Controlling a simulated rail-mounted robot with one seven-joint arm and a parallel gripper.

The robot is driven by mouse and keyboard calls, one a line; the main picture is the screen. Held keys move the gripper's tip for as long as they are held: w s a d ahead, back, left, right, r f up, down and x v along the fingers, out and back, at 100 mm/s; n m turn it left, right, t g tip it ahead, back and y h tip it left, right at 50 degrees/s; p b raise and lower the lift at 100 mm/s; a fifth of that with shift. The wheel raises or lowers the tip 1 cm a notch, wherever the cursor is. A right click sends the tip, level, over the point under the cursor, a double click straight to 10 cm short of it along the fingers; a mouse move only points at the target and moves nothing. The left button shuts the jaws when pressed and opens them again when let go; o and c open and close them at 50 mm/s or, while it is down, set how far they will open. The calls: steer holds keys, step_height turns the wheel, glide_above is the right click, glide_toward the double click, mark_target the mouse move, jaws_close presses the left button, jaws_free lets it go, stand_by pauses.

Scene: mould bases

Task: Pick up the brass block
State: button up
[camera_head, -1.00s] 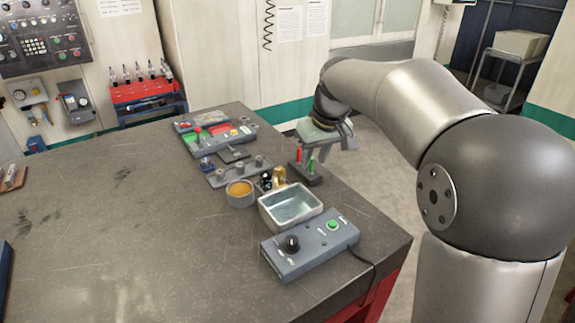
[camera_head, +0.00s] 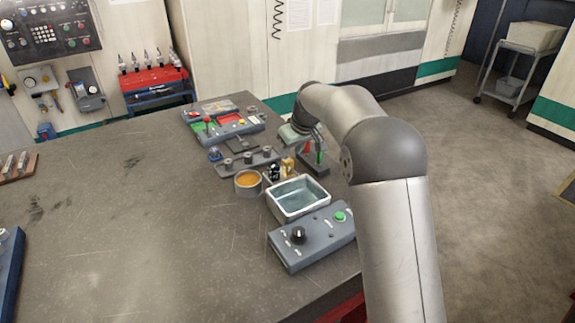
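A small brass-coloured block (camera_head: 288,165) stands near the right side of the grey workbench (camera_head: 150,220), just behind the metal tray (camera_head: 298,200). Small black pieces (camera_head: 272,173) stand close to its left. My gripper (camera_head: 302,144) hangs at the end of my arm, behind and a little to the right of the block in the picture. It looks apart from the block. Its fingers are small and partly lost against the dark stand with red and green pieces (camera_head: 314,160), so their opening is unclear.
A round cup with orange contents (camera_head: 248,183) is left of the tray. A grey control box (camera_head: 312,236) with a knob and green button is in front. A grey rail with knobs (camera_head: 248,161) and a kit with red and green parts (camera_head: 222,125) lie behind. The bench's left is mostly clear.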

mark_target(287, 167)
steer(key=shift+p+x, duration=1)
steer(key=shift+x, duration=1.95)
steer(key=shift+w+a+r, duration=0.1)
steer(key=shift+a+r, duration=0.05)
jaws_close()
